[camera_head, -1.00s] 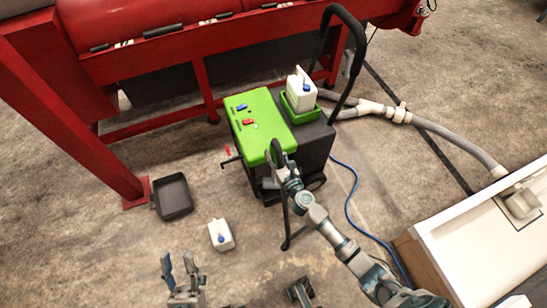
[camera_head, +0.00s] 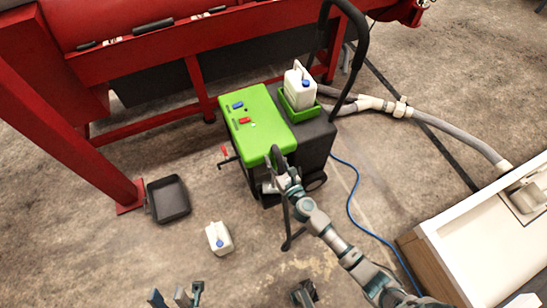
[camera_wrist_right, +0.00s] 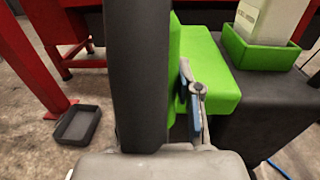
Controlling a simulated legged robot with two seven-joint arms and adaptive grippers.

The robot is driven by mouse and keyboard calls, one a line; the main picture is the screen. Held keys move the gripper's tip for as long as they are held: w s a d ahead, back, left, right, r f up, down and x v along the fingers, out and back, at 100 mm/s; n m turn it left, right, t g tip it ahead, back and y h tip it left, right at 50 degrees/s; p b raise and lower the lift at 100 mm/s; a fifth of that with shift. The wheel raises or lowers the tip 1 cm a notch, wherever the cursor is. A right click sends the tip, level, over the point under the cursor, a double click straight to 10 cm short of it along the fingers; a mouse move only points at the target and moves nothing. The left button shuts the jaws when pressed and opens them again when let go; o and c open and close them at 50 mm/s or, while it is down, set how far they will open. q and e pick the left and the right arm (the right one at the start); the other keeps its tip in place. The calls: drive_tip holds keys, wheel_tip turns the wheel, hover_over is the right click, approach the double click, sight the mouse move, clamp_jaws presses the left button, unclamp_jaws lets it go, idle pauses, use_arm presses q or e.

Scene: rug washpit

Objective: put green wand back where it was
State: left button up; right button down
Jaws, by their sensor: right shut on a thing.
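The wand (camera_head: 286,218) is a thin black tube with a curved top handle, standing almost upright against the near side of the green-topped machine (camera_head: 262,125). Its lower end is near the floor; I cannot tell whether it touches. I see no green on the wand itself. My right gripper (camera_head: 277,181) is shut on the wand just below its handle. In the right wrist view the thick dark handle (camera_wrist_right: 141,70) stands upright close to the camera, and a gripper finger shows to its right. My left gripper (camera_head: 178,297) is open and empty at the bottom edge, partly cut off.
A white jug (camera_head: 300,86) sits in the machine's green tray. Another white jug (camera_head: 219,238) and a black pan (camera_head: 168,199) are on the floor. A blue cord (camera_head: 352,205) and grey hose (camera_head: 445,128) run right, near a white basin (camera_head: 480,245). A red frame (camera_head: 65,125) stands behind.

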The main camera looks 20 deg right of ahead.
drive_tip(key=shift+f, duration=0.35)
drive_tip(key=c, duration=0.8)
unclamp_jaws()
drive_tip(key=shift+c, duration=0.2)
drive_tip(key=shift+o, duration=0.2)
drive_tip(key=shift+r, duration=0.15)
